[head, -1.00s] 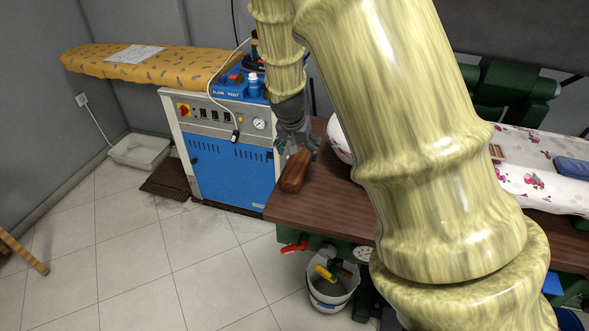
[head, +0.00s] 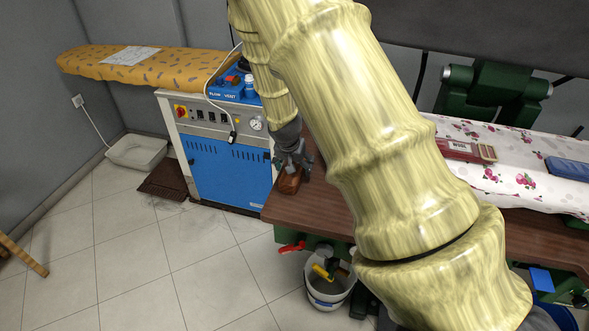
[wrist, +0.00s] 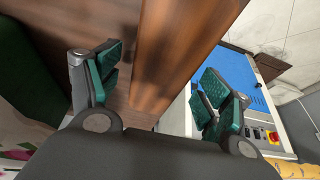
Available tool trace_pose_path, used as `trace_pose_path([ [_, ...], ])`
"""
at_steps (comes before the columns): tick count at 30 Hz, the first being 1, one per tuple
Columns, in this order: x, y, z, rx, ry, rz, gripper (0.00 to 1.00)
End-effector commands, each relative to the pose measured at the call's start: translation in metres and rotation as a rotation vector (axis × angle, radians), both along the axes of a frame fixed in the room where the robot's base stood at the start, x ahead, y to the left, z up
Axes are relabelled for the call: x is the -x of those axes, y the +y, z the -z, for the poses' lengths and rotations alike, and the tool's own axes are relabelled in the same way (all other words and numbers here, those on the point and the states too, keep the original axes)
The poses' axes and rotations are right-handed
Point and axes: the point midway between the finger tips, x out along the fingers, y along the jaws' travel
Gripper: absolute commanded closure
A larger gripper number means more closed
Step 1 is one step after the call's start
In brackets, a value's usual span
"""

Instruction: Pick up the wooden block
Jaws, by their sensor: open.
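The wooden block (head: 290,181), reddish brown, lies on the brown table near its left end, just below my gripper (head: 292,163) in the head view. In the wrist view the block (wrist: 183,45) runs from the top edge down between the two green-padded fingers of my gripper (wrist: 162,78). The fingers are apart, one on either side of the block, with visible gaps. I cannot tell how far down the block's sides they reach.
The brown table (head: 330,213) carries a floral ironing surface (head: 520,170) with a red-brown brush-like item (head: 462,150) and a blue cloth (head: 568,168). A blue-fronted machine (head: 225,172) stands left. A white bucket (head: 327,292) is below the table.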

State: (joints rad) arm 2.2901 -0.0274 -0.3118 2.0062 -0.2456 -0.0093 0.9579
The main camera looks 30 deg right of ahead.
Motion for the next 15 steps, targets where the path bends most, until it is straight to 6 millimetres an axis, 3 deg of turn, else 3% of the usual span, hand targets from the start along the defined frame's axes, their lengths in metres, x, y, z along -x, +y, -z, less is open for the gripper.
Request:
trace_pose_path([
  [6,-0.004,-0.004,0.013,0.0,0.0,0.0,0.21],
  [15,-0.004,-0.005,0.015,0.0,0.0,0.001,0.23],
])
